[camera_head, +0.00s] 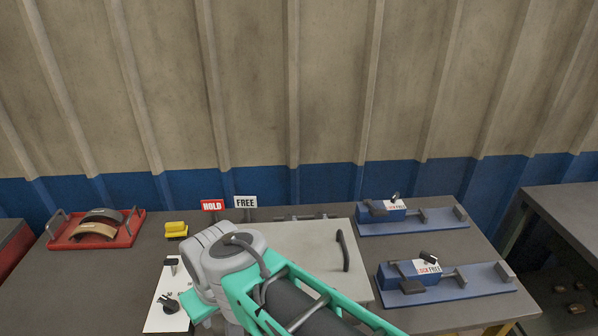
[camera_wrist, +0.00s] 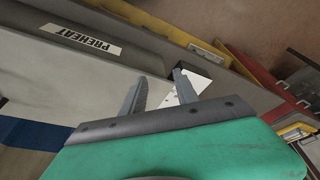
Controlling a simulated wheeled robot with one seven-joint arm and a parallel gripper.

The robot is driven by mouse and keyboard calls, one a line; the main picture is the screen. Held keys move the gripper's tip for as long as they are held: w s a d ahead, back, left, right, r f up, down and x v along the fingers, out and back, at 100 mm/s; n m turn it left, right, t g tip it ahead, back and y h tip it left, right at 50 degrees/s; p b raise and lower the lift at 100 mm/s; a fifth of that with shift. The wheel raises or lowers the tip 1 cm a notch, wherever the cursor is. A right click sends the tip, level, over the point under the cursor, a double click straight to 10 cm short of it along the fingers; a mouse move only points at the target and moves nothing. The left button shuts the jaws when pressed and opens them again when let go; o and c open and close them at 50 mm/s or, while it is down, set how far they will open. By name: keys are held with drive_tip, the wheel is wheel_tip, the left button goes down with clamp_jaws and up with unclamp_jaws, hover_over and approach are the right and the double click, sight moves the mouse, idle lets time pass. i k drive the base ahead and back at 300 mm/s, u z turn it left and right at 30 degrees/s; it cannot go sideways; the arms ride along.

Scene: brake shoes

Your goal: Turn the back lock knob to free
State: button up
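The back blue clamp fixture (camera_head: 412,226) stands at the back right of the bench in the head view. Its small black knob (camera_head: 396,196) sits on a white plate with LOCK and FREE lettering, and FREE shows. The knob's exact pointing is too small to tell. A similar front fixture (camera_head: 445,286) has its own black knob (camera_head: 429,256). My gripper (camera_wrist: 160,76) shows in the wrist view with its two fingers apart and nothing between them. In the head view its fingers are hidden, and my wrist is left of both fixtures, far from the back knob.
A pale flat cover (camera_head: 308,238) with a black handle (camera_head: 343,250) lies between my wrist and the fixtures. A white control panel (camera_head: 165,318), a yellow block (camera_head: 176,229) and a red tray (camera_head: 70,244) with curved shoes are on the left. HOLD (camera_head: 212,205) and FREE (camera_head: 245,202) signs stand behind.

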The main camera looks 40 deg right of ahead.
sight(395, 196)
drive_tip(key=u, duration=1.8)
drive_tip(key=k, duration=1.5)
drive_tip(key=z, duration=1)
drive_tip(key=i, duration=0.5)
drive_tip(key=u, duration=0.05)
